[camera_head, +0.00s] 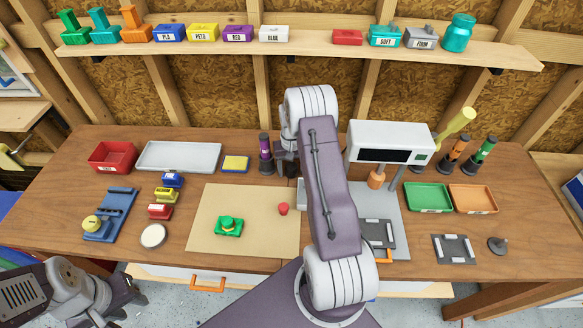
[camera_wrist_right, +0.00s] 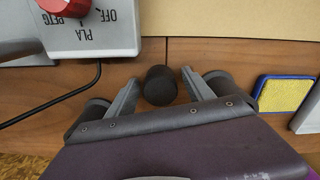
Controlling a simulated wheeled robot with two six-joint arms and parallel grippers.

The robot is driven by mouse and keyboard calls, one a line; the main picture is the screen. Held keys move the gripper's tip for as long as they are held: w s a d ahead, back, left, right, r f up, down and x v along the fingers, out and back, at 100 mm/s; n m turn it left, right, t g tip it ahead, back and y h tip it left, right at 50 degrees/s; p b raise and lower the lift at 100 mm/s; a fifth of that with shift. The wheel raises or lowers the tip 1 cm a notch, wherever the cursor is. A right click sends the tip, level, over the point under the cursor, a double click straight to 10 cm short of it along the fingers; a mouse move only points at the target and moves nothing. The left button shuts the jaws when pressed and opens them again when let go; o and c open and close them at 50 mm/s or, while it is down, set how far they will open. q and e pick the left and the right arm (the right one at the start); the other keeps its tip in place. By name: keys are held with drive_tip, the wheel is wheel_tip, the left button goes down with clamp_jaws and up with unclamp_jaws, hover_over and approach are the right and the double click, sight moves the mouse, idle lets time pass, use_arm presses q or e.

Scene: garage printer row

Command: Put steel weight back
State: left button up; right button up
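A grey knobbed disc (camera_head: 497,245), which looks like the steel weight, stands at the right front of the workbench, apart from both grippers. My right gripper (camera_wrist_right: 160,75) is low over the back middle of the bench, its fingers apart. A dark round-topped cylinder (camera_wrist_right: 160,88) shows between its fingertips, with slim gaps at both sides; I cannot tell what it is. In the head view my right arm hides most of this spot. My left gripper (camera_head: 128,292) is at the lower left, in front of the bench; its fingers are too unclear to read.
A white printer (camera_head: 390,142) stands right of my right arm. A dark plate with light clips (camera_head: 454,248) lies left of the disc. Green (camera_head: 428,197) and orange (camera_head: 473,199) trays lie behind.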

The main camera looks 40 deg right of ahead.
sight(292, 166)
wheel_tip(292, 166, up, 12)
drive_tip(key=b, duration=0.2)
drive_tip(key=s+a+n, duration=0.1)
drive_tip(key=s+a, duration=0.2)
drive_tip(key=a, duration=0.4)
drive_tip(key=s+a+n, duration=0.2)
drive_tip(key=s+a, duration=0.1)
drive_tip(key=a, duration=0.4)
drive_tip(key=s+a+f+n+t, duration=0.1)
drive_tip(key=s+a+n, duration=0.1)
drive_tip(key=s+a, duration=0.5)
drive_tip(key=s, duration=0.4)
drive_tip(key=shift+f, duration=0.35)
drive_tip(key=shift+s, duration=0.2)
